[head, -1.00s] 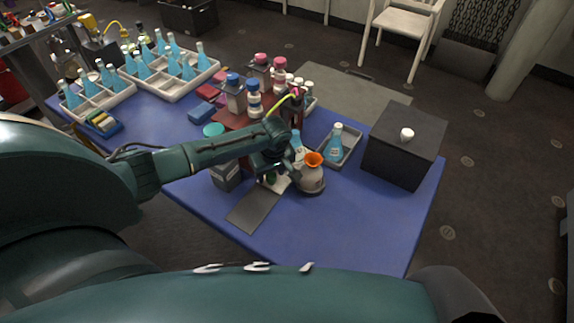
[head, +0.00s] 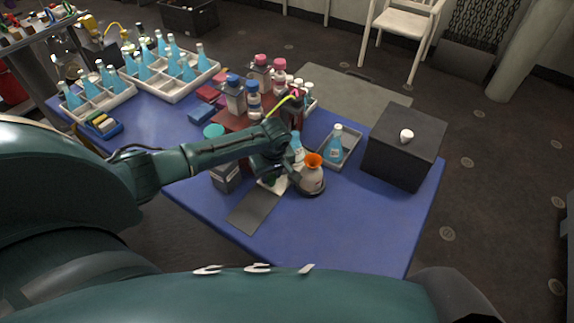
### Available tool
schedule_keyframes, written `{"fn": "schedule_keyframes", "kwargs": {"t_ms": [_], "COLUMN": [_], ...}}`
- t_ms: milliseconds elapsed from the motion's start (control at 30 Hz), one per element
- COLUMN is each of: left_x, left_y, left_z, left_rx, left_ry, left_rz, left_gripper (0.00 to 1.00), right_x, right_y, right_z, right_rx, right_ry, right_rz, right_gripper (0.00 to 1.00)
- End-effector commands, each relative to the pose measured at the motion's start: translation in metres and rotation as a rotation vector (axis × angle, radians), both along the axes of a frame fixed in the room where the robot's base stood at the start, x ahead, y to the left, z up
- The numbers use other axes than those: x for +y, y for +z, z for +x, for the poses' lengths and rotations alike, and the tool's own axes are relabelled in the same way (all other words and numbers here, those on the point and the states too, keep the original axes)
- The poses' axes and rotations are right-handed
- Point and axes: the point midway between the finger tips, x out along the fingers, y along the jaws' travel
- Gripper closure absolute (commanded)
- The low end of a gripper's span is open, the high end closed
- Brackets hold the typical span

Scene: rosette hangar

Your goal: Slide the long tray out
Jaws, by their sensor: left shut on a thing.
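A grey tray (head: 351,152) lies on the blue table right of the red-brown stand, with a blue flask standing in it; I cannot tell for sure that it is the long tray. My left gripper (head: 279,177) is low over the table, in front of the stand and just left of a round beige vessel (head: 312,183) with an orange funnel. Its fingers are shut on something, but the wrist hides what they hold. A white item (head: 272,187) shows partly below it. A second blue flask (head: 298,146) stands partly hidden behind the wrist. My right gripper is out of view.
A dark box (head: 403,150) with a small white object on top stands at the right. Bottles crowd the red-brown stand (head: 232,123). Two crates of blue flasks (head: 181,92) stand at the back left. The blue table's (head: 345,225) front right is clear.

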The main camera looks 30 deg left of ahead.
Motion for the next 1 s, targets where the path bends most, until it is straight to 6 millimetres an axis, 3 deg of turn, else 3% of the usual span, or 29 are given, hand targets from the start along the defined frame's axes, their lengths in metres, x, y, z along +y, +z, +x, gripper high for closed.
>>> {"fn": "schedule_keyframes", "kwargs": {"t_ms": [533,1000], "left_x": [0.002,0.005], "left_y": [0.002,-0.001], "left_z": [-0.029,-0.053], "left_rx": [0.005,0.004], "left_ry": [0.000,0.000], "left_rz": [0.000,0.002], "left_gripper": [0.86,0.86], "right_x": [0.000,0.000], "right_y": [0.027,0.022], "right_z": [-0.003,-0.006], "right_rx": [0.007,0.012], "right_ry": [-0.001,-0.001], "right_rz": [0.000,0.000], "right_gripper": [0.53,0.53]}}
